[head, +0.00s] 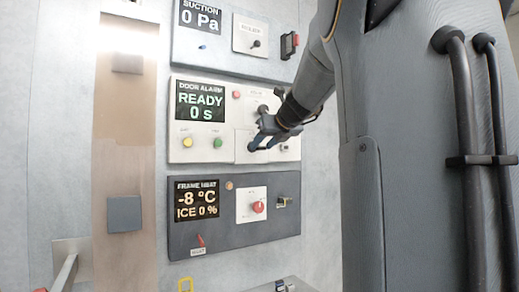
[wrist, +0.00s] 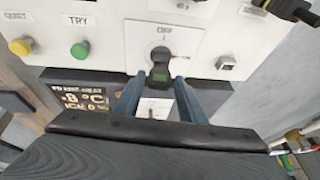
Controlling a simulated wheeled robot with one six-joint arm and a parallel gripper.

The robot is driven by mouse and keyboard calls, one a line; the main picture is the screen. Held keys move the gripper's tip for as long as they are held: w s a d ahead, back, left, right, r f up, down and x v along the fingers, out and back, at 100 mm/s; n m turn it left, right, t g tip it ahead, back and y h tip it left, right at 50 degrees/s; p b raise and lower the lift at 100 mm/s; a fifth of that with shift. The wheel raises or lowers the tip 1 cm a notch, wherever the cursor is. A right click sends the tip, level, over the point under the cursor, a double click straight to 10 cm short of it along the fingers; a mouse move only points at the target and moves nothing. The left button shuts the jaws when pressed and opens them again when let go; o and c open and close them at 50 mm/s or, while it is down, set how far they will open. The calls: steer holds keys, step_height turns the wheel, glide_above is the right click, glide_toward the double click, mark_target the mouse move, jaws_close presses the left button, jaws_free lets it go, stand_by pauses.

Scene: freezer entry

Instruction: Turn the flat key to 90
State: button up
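The flat key (wrist: 160,75) is dark with a greenish face and sits in a round grey key switch on a white plate in the wrist view. In the head view my gripper (head: 258,143) is in front of the door alarm panel (head: 222,149) and hides the key.
The door alarm display reads READY, 0 s. A yellow button (head: 187,142) and a green button (head: 218,143) are left of my gripper. The frame heat panel (head: 235,235) with a red knob (head: 258,207) is below, and the suction panel (head: 222,55) above.

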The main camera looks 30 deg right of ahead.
jaws_close()
steer(key=shift+w+p, duration=0.25)
steer(key=shift+p, duration=0.1)
steer(key=o, duration=1.1)
jaws_free()
steer(key=shift+c, duration=0.2)
steer(key=shift+s, duration=0.1)
steer(key=s+a+b, duration=0.1)
steer(key=s, duration=0.5)
steer(key=shift+s+f, duration=0.3)
steer(key=shift+f, duration=0.15)
stand_by(0.3)
